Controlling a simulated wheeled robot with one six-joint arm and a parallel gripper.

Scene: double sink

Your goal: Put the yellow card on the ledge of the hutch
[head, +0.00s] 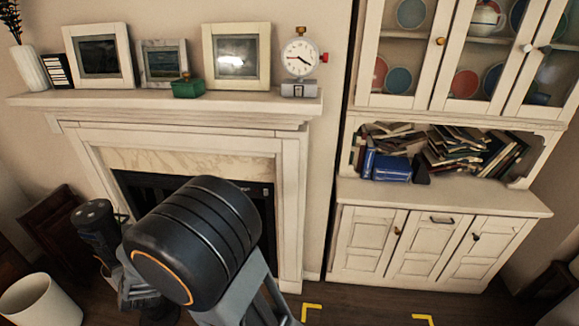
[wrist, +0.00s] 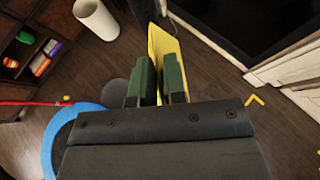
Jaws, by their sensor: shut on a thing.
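The yellow card (wrist: 168,48) is in my gripper (wrist: 159,78) in the wrist view. The green fingers are shut on it, and it sticks out past the fingertips, held above the dark wood floor. The white hutch (head: 375,222) stands at the right in the head view. Its ledge (head: 462,199) runs below the open shelf, with a bare strip along the front. My gripper is well apart from the hutch. I cannot make out the card in the head view.
Piled books (head: 470,150) and blue books (head: 388,166) fill the back of the hutch's open shelf. A white bin (head: 40,302) stands on the floor.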

